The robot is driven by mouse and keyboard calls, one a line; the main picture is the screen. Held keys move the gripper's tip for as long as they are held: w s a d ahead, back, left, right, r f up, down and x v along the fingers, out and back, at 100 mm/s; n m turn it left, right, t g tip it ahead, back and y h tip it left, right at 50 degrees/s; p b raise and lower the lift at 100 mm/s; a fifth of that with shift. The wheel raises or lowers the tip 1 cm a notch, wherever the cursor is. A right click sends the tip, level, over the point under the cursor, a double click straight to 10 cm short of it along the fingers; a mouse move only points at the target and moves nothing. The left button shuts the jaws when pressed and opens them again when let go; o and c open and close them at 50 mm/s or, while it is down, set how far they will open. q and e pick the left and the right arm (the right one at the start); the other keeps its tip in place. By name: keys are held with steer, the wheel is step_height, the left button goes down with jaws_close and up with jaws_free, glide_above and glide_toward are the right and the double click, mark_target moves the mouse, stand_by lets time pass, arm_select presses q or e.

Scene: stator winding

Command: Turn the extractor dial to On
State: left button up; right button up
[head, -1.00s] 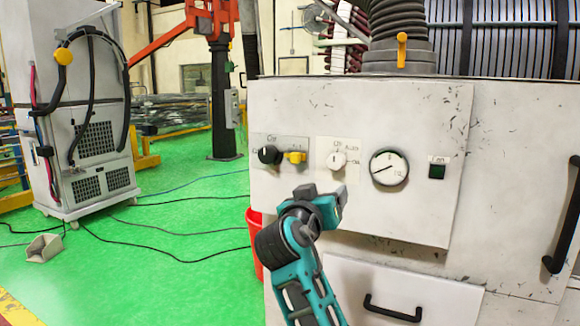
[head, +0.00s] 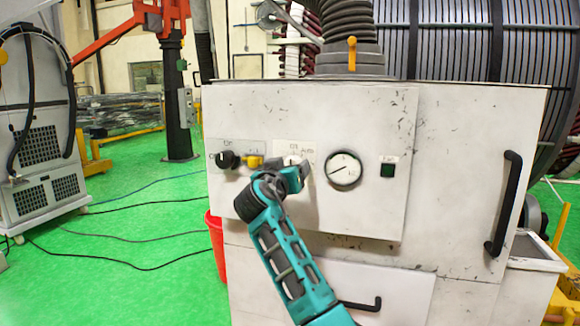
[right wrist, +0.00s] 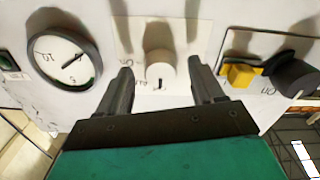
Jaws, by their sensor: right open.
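A white round dial (right wrist: 160,74) sits on a pale labelled plate (right wrist: 125,30) on the cabinet front. In the right wrist view, which looks upside down, its dark pointer mark faces down, near the printed lettering. My right gripper (right wrist: 161,66) is open, with one finger on each side of the dial and visible gaps between. In the head view the right gripper (head: 284,174) is at the panel and covers most of the white dial (head: 292,160). My left gripper is not in view.
A yellow switch (head: 253,162) and a black knob (head: 228,160) are left of the dial in the head view. A round gauge (head: 343,171) and a dark green button (head: 387,170) are to its right. A drawer handle (head: 362,304) juts out below.

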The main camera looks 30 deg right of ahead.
steer(key=shift+w+d, duration=0.35)
steer(key=shift+d, duration=0.1)
